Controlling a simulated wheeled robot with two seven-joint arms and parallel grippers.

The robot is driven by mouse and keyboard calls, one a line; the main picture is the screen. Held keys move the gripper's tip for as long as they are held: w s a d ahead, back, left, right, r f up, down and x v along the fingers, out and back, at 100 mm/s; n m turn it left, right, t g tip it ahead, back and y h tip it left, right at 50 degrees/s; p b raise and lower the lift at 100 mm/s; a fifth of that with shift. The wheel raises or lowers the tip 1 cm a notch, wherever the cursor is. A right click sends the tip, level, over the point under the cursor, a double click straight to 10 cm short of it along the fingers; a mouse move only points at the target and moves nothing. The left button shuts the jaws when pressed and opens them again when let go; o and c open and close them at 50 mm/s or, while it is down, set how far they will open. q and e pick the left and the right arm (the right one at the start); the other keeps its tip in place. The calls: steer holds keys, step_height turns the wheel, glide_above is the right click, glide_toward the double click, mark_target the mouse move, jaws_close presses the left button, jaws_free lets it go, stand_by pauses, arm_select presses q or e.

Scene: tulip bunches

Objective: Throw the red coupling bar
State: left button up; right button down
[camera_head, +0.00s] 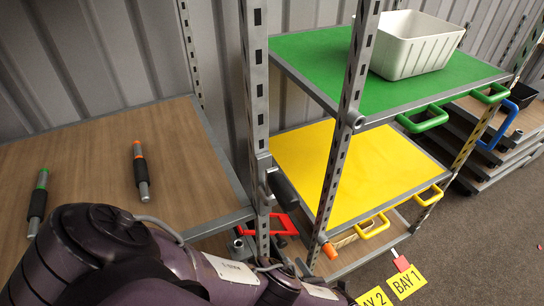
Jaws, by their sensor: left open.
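No bar is plainly marked as the red coupling bar. A red loop handle (283,225) sits low behind the left post. A small red piece (401,263) shows above the bay signs. My purple left arm comes in from the lower left, and its open left gripper (338,294) is at the bottom edge, mostly cut off and apart from these things. My right gripper is not in view.
A wooden shelf (90,150) at left holds a green-ended bar (38,203) and an orange-ended bar (141,170). Metal posts (341,150) stand before the green shelf (315,65) and yellow shelf (370,180). A white bin (417,45) stands on the green shelf. Open floor (490,240) lies right.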

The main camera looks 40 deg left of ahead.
mark_target(283, 247)
arm_select(q)
steer(key=x, duration=0.7)
steer(key=shift+w+a+p, duration=0.1)
steer(key=shift+a+p, duration=0.05)
steer(key=shift+p, duration=0.15)
steer(key=shift+w+a, duration=0.1)
steer(key=shift+a, duration=0.25)
steer(key=c, duration=1.1)
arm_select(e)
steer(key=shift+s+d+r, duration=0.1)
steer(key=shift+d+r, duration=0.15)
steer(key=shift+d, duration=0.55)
